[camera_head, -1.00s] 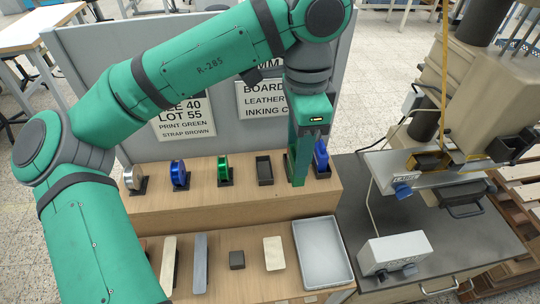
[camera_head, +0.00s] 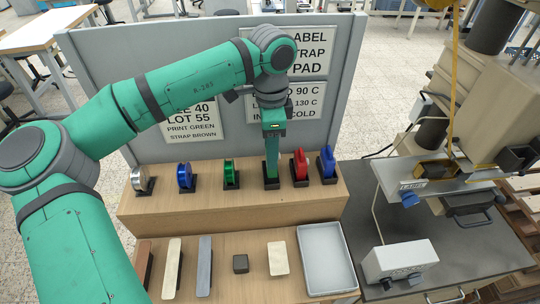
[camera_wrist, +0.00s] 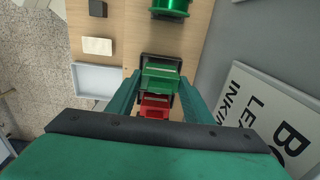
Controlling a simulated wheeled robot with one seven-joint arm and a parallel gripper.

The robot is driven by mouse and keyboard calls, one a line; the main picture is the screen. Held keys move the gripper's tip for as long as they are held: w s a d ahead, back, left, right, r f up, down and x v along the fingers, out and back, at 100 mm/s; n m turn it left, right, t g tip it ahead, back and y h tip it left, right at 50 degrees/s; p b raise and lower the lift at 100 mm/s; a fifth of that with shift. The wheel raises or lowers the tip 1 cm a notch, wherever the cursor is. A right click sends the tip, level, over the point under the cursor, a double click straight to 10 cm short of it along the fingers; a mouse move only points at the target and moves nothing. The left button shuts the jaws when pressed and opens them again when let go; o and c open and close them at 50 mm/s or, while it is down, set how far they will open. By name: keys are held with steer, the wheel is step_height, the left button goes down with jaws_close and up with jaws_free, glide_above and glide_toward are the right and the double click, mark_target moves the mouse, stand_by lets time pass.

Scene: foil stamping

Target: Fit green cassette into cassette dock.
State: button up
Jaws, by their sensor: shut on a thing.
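The green cassette (camera_wrist: 160,78) is between the fingers of my gripper (camera_wrist: 155,98) in the wrist view. My gripper is shut on it and points down at a black holder (camera_head: 271,184) on the raised wooden shelf. In the wrist view the dark rim of that holder (camera_wrist: 161,59) shows around the cassette's far end; I cannot tell if the cassette is fully seated. In the head view my gripper (camera_head: 271,160) mostly hides the cassette. No part is clearly marked as the cassette dock.
A red cassette (camera_head: 299,163) and a blue cassette (camera_head: 327,160) stand just right of my gripper. Green (camera_head: 229,172), blue (camera_head: 185,176) and silver (camera_head: 139,178) rolls stand left. A grey tray (camera_head: 352,276) lies below; a press (camera_head: 450,180) stands right. A grey panel (camera_head: 210,75) rises behind.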

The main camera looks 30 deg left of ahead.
steer(key=shift+f, duration=1.45)
steer(key=o, duration=1.2)
steer(key=shift+f, duration=0.1)
step_height(320, 180, up, 12)
steer(key=shift+r, duration=0.1)
steer(key=shift+a, duration=0.1)
